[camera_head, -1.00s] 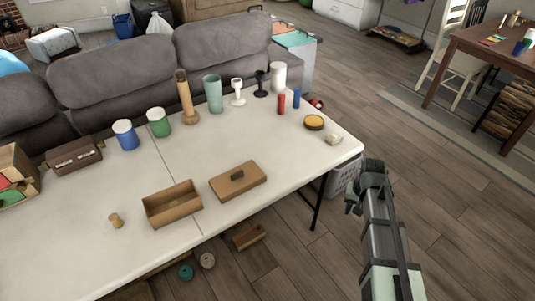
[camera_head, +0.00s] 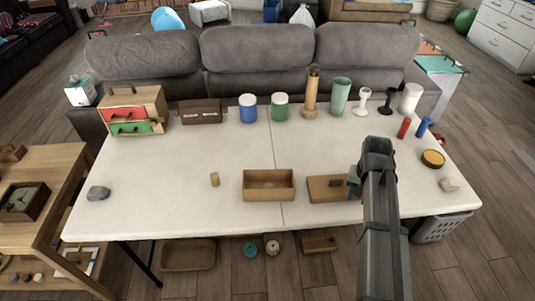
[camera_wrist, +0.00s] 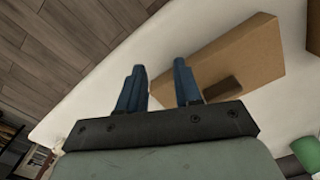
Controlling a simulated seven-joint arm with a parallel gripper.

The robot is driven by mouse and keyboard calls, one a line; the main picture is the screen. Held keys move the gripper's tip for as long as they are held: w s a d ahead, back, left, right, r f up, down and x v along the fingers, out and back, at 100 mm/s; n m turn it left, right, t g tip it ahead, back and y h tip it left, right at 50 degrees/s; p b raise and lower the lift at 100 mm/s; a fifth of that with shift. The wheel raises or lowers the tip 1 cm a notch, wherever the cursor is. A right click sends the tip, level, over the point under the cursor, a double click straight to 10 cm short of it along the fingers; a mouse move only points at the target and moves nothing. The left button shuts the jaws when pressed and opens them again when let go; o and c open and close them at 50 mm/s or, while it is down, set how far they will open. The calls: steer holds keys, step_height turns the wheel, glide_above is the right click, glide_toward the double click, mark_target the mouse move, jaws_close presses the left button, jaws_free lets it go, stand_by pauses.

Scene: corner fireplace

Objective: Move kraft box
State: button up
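An open brown kraft-coloured box (camera_head: 268,192) stands on the white table in the head view. Beside it on the right lies a flat brown lid-like piece (camera_head: 324,192) with a small dark handle block. The lid-like piece also shows in the wrist view (camera_wrist: 240,55), just right of my fingers. My gripper (camera_head: 354,180) is over the right end of this piece in the head view and partly hides it.
A small cork-like piece (camera_head: 214,180) and a grey stone (camera_head: 98,193) are at left. The front left is clear.

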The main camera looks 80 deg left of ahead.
steer(key=s+a+r+n, duration=0.1)
steer(key=s+a+r, duration=0.2)
steer(key=s, duration=0.9)
steer(key=s+a+r+n, duration=0.2)
steer(key=s+a+r, duration=0.1)
steer(key=s, duration=0.8)
steer(key=s+a+r+n, duration=0.1)
steer(key=s+a+r, duration=0.3)
steer(key=s, duration=0.8)
steer(key=shift+s+r+n, duration=0.3)
steer(key=shift+n, duration=0.1)
steer(key=shift+f, duration=0.1)
step_height(320, 180, down, 14)
steer(key=shift+r, duration=0.15)
jaws_close()
